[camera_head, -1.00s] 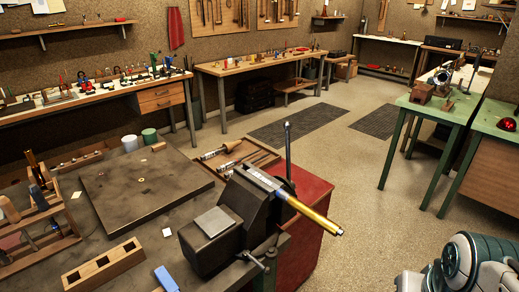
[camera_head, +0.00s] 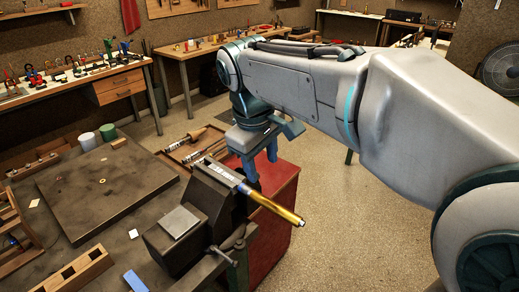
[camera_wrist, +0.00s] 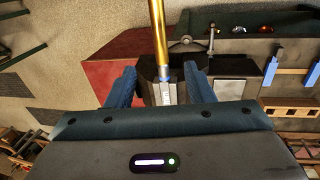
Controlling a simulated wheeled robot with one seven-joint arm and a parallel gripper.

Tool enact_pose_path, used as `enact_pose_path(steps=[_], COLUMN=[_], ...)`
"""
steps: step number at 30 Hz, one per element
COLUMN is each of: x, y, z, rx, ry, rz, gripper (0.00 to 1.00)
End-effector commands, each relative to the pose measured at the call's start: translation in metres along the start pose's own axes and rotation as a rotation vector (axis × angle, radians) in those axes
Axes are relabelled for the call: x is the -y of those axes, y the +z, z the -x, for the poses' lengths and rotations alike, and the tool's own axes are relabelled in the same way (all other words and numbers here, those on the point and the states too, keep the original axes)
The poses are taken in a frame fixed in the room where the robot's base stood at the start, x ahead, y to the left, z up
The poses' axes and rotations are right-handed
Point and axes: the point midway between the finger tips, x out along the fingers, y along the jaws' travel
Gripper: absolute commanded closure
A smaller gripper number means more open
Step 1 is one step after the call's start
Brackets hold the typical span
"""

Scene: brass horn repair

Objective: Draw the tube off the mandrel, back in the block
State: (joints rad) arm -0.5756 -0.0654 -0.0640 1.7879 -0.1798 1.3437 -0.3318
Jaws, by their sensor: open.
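The brass tube (camera_head: 272,208) is a gold cylinder on the mandrel (camera_head: 222,172), which the dark vise (camera_head: 160,240) clamps. The tube sticks out to the right, sloping down in the head view. In the wrist view the tube (camera_wrist: 159,35) runs in from the top, with grey metal (camera_wrist: 166,92) below it. My gripper (camera_head: 260,172) is open and empty above and behind the mandrel. In the wrist view its blue fingers (camera_wrist: 160,88) stand apart, one on each side of the grey metal; contact cannot be told. A wooden block with square holes (camera_head: 100,263) lies at the lower left.
A dark flat plate (camera_head: 105,185) lies on the bench left of the vise. A wooden tray of tools (camera_head: 180,157) is behind it. A red cabinet (camera_head: 275,238) stands under the tube. A blue item (camera_head: 136,282) lies near the block. Floor right of the cabinet is clear.

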Motion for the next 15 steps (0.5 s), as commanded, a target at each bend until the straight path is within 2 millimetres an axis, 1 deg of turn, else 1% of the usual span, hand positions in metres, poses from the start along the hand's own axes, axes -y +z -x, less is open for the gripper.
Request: enact_pose_path(steps=[2,5,8,15], x=[0.001,0.001,0.001,0.000], y=[-0.007,-0.008,-0.007,-0.006], z=[0.003,-0.003,-0.017,-0.064], rx=[0.006,0.010,0.012,0.013], ry=[0.005,0.006,0.005,0.004], rz=[0.024,0.032,0.029,0.027], gripper=[0.52,0.52,0.52,0.52])
